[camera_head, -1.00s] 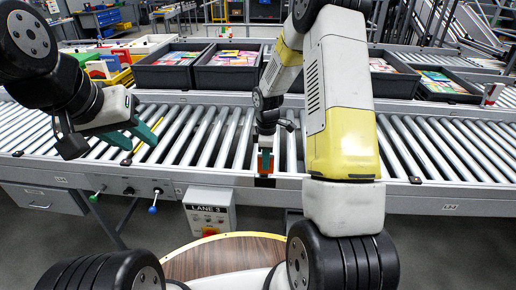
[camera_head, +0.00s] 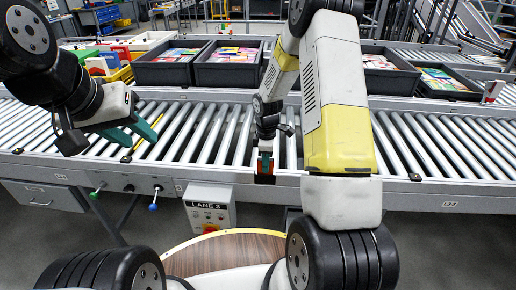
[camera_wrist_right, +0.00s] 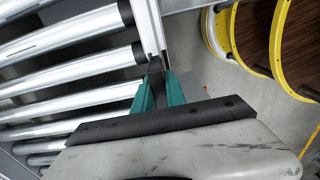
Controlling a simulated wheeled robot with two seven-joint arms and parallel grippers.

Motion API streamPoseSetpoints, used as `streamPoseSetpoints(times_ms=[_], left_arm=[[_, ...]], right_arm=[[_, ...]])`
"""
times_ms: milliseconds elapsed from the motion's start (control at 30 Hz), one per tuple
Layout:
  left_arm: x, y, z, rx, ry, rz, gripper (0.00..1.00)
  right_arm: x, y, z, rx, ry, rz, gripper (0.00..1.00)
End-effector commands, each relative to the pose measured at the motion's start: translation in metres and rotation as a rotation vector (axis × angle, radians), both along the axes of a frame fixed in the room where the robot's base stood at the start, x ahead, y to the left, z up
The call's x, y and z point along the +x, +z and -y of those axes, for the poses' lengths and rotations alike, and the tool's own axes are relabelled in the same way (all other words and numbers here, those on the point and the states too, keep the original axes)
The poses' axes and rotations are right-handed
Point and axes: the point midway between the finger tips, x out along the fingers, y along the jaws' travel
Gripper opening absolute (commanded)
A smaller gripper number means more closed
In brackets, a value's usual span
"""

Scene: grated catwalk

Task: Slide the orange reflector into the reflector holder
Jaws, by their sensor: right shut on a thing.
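My right gripper (camera_head: 265,157) reaches down at the front rail of the roller conveyor, fingers pointing down. It is shut on the orange reflector (camera_head: 264,166), of which only a little orange shows by the teal fingers. The dark reflector holder (camera_head: 265,179) is on the rail's front face directly below the fingertips. I cannot tell how deep the reflector sits in it. My left gripper (camera_head: 140,132) is open and empty above the rollers.
The conveyor rail (camera_head: 330,188) runs across the view. A LANE 3 control box (camera_head: 209,207) hangs below it, left of the holder. Black totes (camera_head: 172,72) with flat colourful items stand behind the rollers. A round wood-topped stool (camera_head: 225,250) is in front.

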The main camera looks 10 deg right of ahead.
Motion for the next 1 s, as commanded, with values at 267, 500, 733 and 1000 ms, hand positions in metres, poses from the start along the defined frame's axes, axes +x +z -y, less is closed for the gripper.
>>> streamPoseSetpoints(times_ms=[267,500,733,1000], left_arm=[[0.0,0.0,0.0,0.0,0.0,0.0,0.36],[0.0,0.0,0.0,0.0,0.0,0.0,0.36],[0.0,0.0,0.0,0.0,0.0,0.0,0.36],[0.0,0.0,0.0,0.0,0.0,0.0,0.36]], right_arm=[[0.0,-0.012,0.0,0.0,-0.001,-0.001,0.0],[0.0,-0.014,0.0,0.0,-0.001,0.0,0.18],[0.0,-0.014,0.0,0.0,0.0,0.0,0.41],[0.0,-0.014,0.0,0.0,0.0,0.0,0.59]])
